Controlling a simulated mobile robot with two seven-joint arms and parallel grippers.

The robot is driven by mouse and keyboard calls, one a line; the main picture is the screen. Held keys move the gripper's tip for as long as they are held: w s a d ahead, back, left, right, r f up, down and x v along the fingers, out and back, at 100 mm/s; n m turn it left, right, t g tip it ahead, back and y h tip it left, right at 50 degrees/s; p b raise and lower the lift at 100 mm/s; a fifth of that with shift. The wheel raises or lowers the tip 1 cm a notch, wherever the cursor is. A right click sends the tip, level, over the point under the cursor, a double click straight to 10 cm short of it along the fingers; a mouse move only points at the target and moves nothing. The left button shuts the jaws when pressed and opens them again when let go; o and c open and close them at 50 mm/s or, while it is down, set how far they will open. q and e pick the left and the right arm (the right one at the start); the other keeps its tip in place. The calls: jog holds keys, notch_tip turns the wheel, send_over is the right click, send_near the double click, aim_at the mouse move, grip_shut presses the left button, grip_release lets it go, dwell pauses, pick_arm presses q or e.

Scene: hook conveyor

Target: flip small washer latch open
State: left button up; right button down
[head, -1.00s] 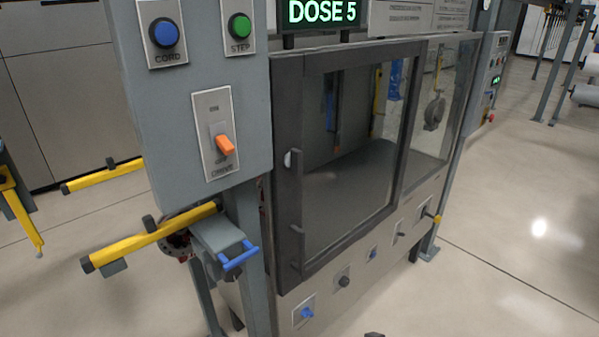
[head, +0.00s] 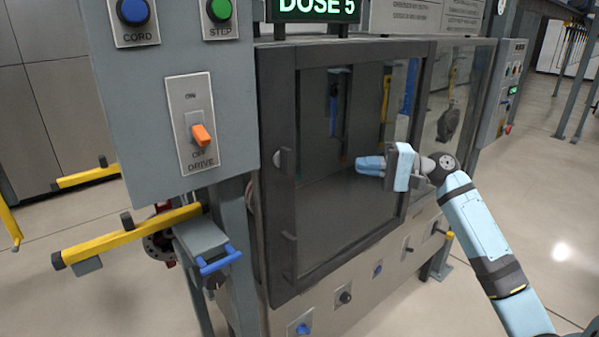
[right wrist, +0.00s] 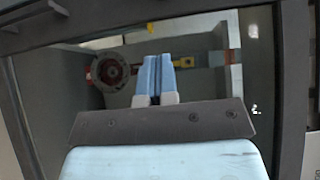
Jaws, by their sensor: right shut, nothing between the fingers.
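The washer cabinet has a dark-framed glass door (head: 268,220). A small grey rounded piece (head: 281,158) on the door's left frame looks like the latch; its exact position, open or closed, is too small to tell. A dark handle (head: 289,262) sits lower on the same frame. My right gripper (head: 360,164) is shut and empty in front of the glass, to the right of the latch and apart from it. In the right wrist view its blue fingers (right wrist: 159,60) are together, with the window behind them. The latch cannot be made out there. My left gripper is out of view.
A grey panel with an orange drive switch (head: 201,135) stands left of the door. A yellow bar (head: 130,235) and a blue-handled grey box (head: 205,245) jut out below it. Several small knobs line the cabinet below the door, including a blue one (head: 304,328).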

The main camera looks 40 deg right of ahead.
jog(key=p, duration=0.4)
send_near(285, 161)
jog(key=shift+w+a+f, duration=1.2)
jog(key=shift+w+a, duration=0.65)
jog(key=shift+w, duration=0.6)
